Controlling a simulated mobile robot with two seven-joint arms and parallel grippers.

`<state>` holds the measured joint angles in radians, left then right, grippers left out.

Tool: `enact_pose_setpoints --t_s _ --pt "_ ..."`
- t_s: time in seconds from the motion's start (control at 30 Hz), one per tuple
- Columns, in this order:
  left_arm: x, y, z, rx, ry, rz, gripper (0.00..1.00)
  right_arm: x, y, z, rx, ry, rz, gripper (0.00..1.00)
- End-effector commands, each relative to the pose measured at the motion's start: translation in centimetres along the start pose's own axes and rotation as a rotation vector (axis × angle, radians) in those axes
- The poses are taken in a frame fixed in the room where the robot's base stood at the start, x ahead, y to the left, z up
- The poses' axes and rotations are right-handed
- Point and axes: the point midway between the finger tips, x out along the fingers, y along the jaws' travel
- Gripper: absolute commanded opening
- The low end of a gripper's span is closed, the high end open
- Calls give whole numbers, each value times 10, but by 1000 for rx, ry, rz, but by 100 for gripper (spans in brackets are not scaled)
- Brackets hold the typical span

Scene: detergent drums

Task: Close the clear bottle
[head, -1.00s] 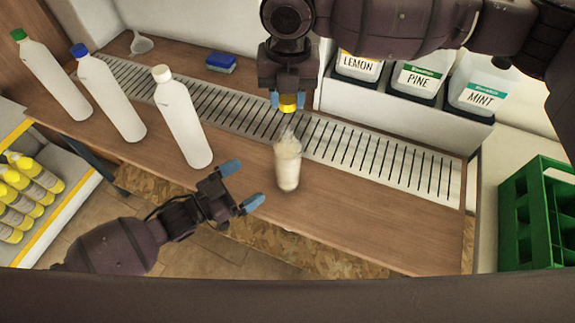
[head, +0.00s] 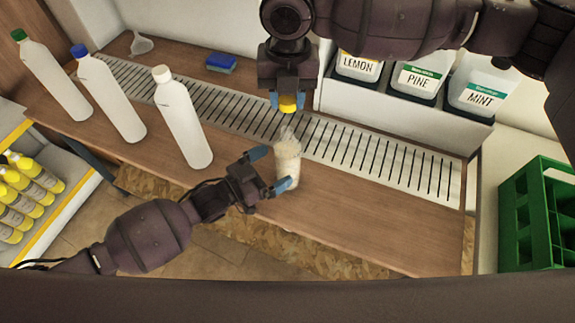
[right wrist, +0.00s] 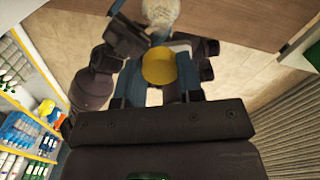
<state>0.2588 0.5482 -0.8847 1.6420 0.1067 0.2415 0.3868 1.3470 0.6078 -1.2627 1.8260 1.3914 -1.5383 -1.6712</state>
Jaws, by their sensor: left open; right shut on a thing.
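The clear bottle (head: 288,163) stands on the wooden counter with pale contents, and its neck is open. My right gripper (head: 288,100) is shut on a yellow cap (head: 287,103) and holds it above the bottle's mouth, apart from it. The right wrist view shows the yellow cap (right wrist: 159,68) between the blue fingers and part of the bottle (right wrist: 161,14) at the top. My left gripper (head: 271,169) is open, with its blue fingertips on either side of the bottle's body. I cannot tell whether the fingers touch it.
White bottles with green, blue and white caps (head: 183,125) stand at the left of the counter (head: 235,200). A slotted drain grate (head: 385,160) runs behind. A blue sponge (head: 221,62), a funnel (head: 141,43), labelled jugs (head: 420,80) and a green crate (head: 540,215) are around.

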Motion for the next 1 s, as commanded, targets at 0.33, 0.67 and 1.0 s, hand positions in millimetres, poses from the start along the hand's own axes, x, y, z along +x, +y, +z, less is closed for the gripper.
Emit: enact_pose_setpoints --t_s 0.33,0.67,1.0 --pt "40 0 0 0 0 1 99 0 0 0 0 0 0 13" --pt "45 0 0 0 -1 1 99 0 0 0 0 0 0 13" --pt "45 0 0 0 0 1 61 0 0 0 0 0 0 13"
